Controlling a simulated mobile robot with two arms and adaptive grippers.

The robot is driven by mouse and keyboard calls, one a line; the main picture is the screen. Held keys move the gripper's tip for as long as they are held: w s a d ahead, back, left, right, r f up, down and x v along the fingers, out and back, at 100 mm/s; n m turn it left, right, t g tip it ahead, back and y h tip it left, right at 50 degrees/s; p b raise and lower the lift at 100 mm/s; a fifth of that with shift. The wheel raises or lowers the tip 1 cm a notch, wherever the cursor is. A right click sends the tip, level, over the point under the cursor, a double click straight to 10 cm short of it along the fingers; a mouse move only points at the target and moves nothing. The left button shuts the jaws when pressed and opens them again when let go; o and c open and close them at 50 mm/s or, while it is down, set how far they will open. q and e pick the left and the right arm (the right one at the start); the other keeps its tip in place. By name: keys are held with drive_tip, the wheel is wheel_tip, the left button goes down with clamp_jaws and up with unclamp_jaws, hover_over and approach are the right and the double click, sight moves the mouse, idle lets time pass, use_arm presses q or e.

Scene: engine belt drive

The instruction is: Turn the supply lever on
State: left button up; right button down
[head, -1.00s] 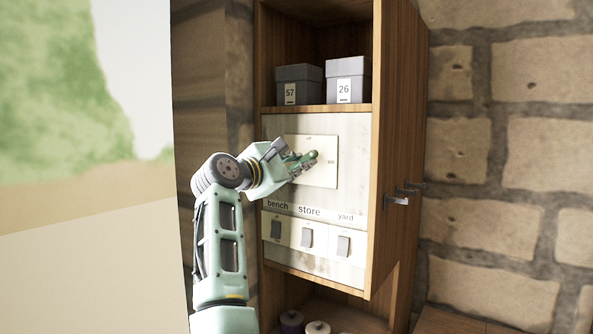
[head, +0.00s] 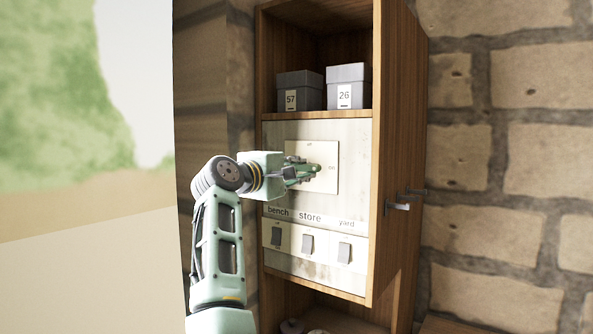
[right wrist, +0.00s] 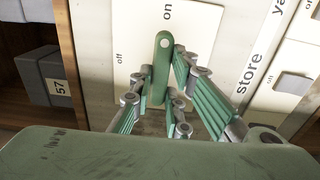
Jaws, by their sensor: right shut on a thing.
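The supply lever (head: 315,168) is a green handle with a rounded tip on a cream plate (head: 328,150). In the right wrist view the lever (right wrist: 162,58) points up the picture toward the "on" mark; an "off" mark lies to its left. In the head view it points right, toward the mark at the plate's right side. My right gripper (right wrist: 167,80) is shut on the lever, one finger on each side, with the tip standing out beyond them. In the head view my right gripper (head: 298,172) hides the lever's base. My left gripper is not in view.
Below the plate are three grey switches labelled bench (head: 276,236), store (head: 307,244) and yard (head: 344,252). Grey boxes 57 (head: 291,78) and 26 (head: 348,73) stand on the shelf above.

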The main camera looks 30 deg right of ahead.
drive_tip(key=shift+f, duration=0.1)
idle(0.3)
drive_tip(key=c, duration=1.7)
unclamp_jaws()
drive_tip(key=v, duration=0.7)
drive_tip(key=shift+s+a, duration=0.1)
drive_tip(key=shift+a, duration=0.15)
